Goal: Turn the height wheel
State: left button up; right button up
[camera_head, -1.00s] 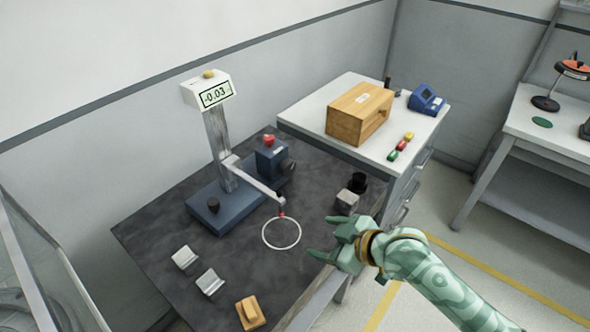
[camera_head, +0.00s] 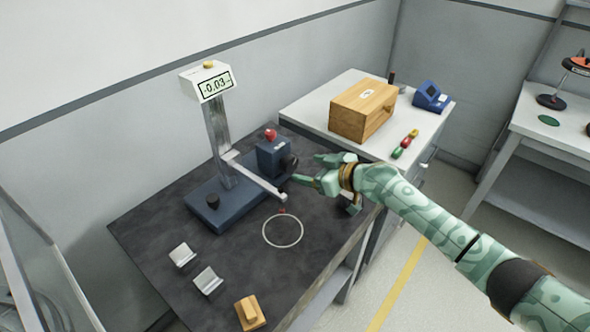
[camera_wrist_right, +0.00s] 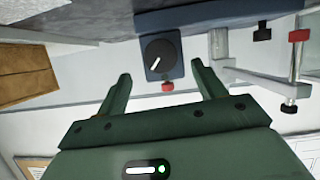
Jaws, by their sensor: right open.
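A black wheel (camera_head: 290,162) with a white mark sits on the side of a blue box (camera_head: 270,155) with a red button on top. In the right wrist view the wheel (camera_wrist_right: 160,54) faces me, its white mark slanting. I take it to be the height wheel. My right gripper (camera_head: 308,170) is open and empty, its fingers pointing at the wheel from the right. In the wrist view the wheel lies ahead, between the gripper's fingertips (camera_wrist_right: 161,74), and seems apart from them. My left gripper is not in view.
A gauge stand with a display (camera_head: 214,84) reading -0.03 rises from a blue base (camera_head: 225,205). Its arm reaches over a white ring (camera_head: 283,231). Two metal V-blocks (camera_head: 208,280) and a wooden piece (camera_head: 249,312) lie in front. A wooden box (camera_head: 362,110) stands on the cabinet behind.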

aim_at(292, 166)
jog(key=b+x, duration=0.1)
jog(key=x, duration=0.4)
jog(key=shift+a+f+b, duration=0.1)
jog(key=shift+f+b, duration=0.1)
jog(key=shift+b, duration=0.2)
jog(key=shift+w+a, duration=0.35)
jog(key=c, duration=1)
